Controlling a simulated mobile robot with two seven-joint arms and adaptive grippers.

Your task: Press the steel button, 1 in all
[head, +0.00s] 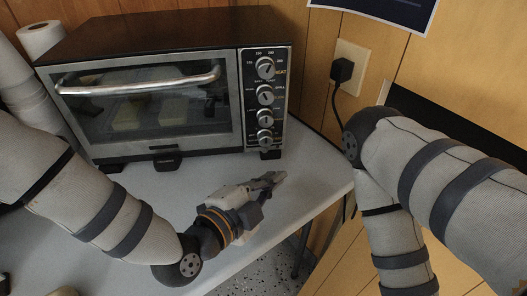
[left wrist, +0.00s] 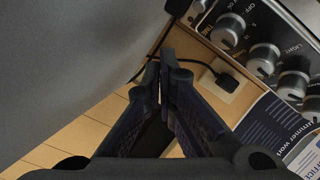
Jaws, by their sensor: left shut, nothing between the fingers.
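I cannot make out a steel button for certain in either view. The toaster oven (head: 165,155) stands on the white table, with a black control panel (head: 281,62) of several silver knobs at its right side. My left gripper (head: 279,178) is shut and empty, in front of the oven's right end, below and apart from the panel. Its closed fingertips (left wrist: 161,70) show in the left wrist view, with the oven's knobs (left wrist: 229,31) beyond at the upper right. My right arm shows at the right of the head view, but its gripper is outside the picture.
A black plug (head: 342,70) sits in a wall socket right of the oven, its cord hanging down. A white roll (head: 40,38) is behind the oven's left end. The white table (head: 315,184) is bare around my left gripper and ends at a curved edge nearby.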

